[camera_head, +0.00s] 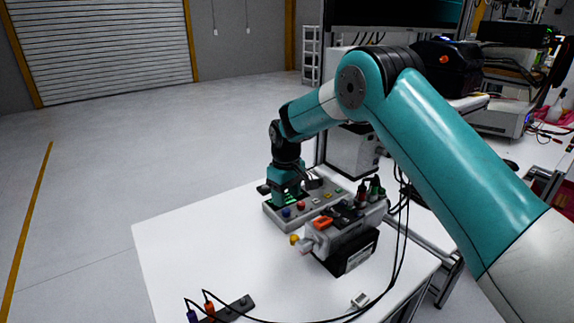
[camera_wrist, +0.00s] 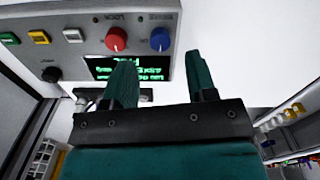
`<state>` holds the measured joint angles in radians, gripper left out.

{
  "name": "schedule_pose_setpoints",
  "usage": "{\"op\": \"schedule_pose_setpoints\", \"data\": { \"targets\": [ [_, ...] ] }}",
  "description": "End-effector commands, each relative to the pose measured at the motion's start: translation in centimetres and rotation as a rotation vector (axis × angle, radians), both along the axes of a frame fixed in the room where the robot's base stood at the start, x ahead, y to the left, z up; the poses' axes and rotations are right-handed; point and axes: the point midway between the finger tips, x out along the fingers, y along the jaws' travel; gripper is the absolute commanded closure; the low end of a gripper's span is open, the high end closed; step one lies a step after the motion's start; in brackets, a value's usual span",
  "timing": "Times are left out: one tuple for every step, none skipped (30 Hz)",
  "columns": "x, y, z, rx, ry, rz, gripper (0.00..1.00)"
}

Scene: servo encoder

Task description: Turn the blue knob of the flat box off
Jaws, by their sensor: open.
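The flat box (camera_head: 270,216) is light grey and lies on the white table. Its face shows in the wrist view (camera_wrist: 88,32) across the upper left, with a lit green display (camera_wrist: 103,65). The blue knob (camera_wrist: 160,39) sits near the box's right end, beside the red knob (camera_wrist: 116,39). In the head view the blue knob (camera_head: 286,211) is at the box's near left corner. My gripper (camera_wrist: 161,75) is open and empty, its two teal fingers apart, with the blue knob beyond the gap between their tips. In the head view my gripper (camera_head: 285,197) is over the box's left part; its fingertips are hard to make out.
A grey device (camera_head: 345,228) with an orange connector and plugs stands close in front of the flat box. Black cables hang at the right. A power strip (camera_head: 240,305) lies at the front. The table's left part (camera_head: 195,235) is clear.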

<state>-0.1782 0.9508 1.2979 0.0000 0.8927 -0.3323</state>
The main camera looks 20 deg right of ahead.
Motion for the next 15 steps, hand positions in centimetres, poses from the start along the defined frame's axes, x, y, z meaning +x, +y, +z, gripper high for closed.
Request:
{"op": "schedule_pose_setpoints", "data": {
  "targets": [
    [0.1, 0.0, 1.3, 0.002, -0.007, 0.000, 0.48],
    [0.1, 0.0, 2.1, 0.001, -0.006, 0.000, 0.48],
    [0.1, 0.0, 3.2, 0.001, -0.006, 0.000, 0.48],
    [0.1, 0.0, 3.9, 0.001, -0.006, 0.000, 0.48],
    [0.1, 0.0, 4.7, 0.001, -0.006, 0.000, 0.48],
    [0.1, 0.0, 5.7, 0.001, -0.005, 0.000, 0.48],
    [0.1, 0.0, 6.5, 0.001, -0.006, 0.000, 0.48],
    [0.1, 0.0, 7.2, 0.001, -0.006, 0.000, 0.48],
    [0.1, 0.0, 8.1, 0.000, -0.004, 0.000, 0.48],
    [0.1, 0.0, 8.8, 0.001, -0.005, 0.000, 0.48],
    [0.1, 0.0, 9.4, 0.000, -0.004, -0.001, 0.48],
    [0.1, 0.0, 10.1, 0.000, -0.004, -0.001, 0.48],
    [0.0, 0.0, 10.5, 0.000, -0.002, -0.001, 0.48],
    [0.1, 0.0, 11.0, 0.001, -0.003, -0.001, 0.48],
    [0.1, 0.0, 11.5, 0.001, -0.003, -0.001, 0.48]
  ]
}}
